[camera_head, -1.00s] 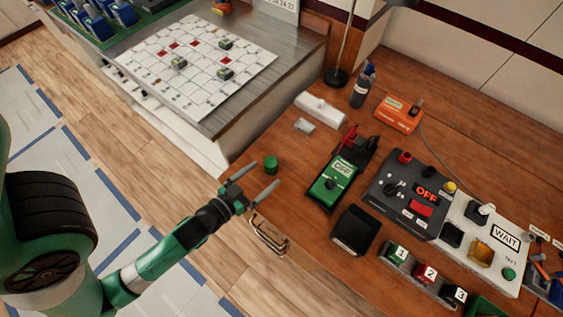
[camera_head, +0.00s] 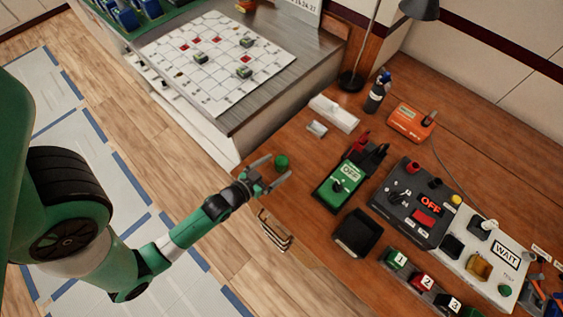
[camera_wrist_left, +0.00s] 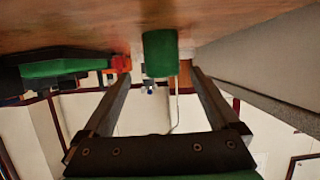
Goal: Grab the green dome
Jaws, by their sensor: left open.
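The green dome (camera_head: 281,162) stands on the wooden table near its left edge in the head view. It also shows in the left wrist view (camera_wrist_left: 160,53), upside down, beyond the fingertips and centred between the two fingers. My left gripper (camera_head: 276,170) is open, its fingers pointing toward the dome and lying close to it. The wrist view (camera_wrist_left: 162,76) shows nothing held between the fingers. I cannot tell whether a finger touches the dome. My right gripper is not in view.
A green OFF device (camera_head: 338,186) stands right of the dome, with a black box (camera_head: 357,233) in front of it. A wire rack (camera_head: 274,231) sits at the table edge below my left gripper. A grey bench with a white gridded board (camera_head: 216,62) is behind on the left.

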